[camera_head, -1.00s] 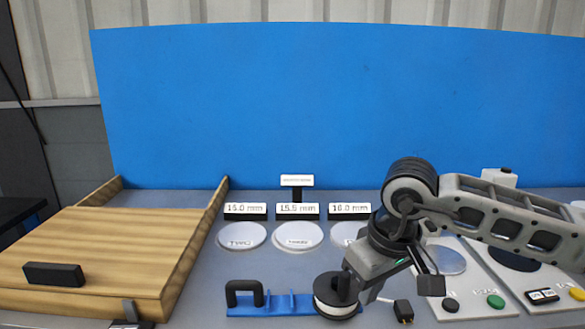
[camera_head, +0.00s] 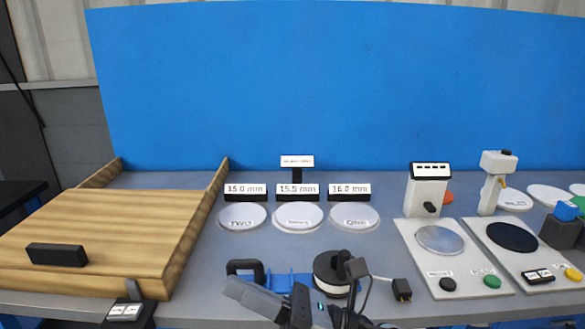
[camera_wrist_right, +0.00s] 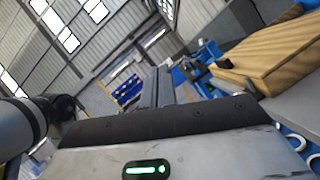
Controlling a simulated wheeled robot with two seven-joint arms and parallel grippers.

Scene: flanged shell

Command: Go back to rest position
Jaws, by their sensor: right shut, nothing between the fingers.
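My right gripper (camera_head: 245,294) is low in the head view, at the table's front edge. It is shut and empty, its grey fingers pointing left in front of the blue fixture (camera_head: 285,280). A round black and white part (camera_head: 332,272) sits at the right end of that fixture. My gripper's wrist partly covers the lower side of this part; whether they touch I cannot tell. In the right wrist view the shut fingers (camera_wrist_right: 160,85) show beyond the dark edge of the gripper body, with nothing between them. My left gripper is not in view.
A wooden box (camera_head: 110,235) stands at the left. Three white discs (camera_head: 298,217) with size signs lie in the middle. Two grey instrument plates (camera_head: 440,265) with buttons stand at the right. A small black block (camera_head: 402,289) lies near the front. A blue panel (camera_head: 330,90) closes the back.

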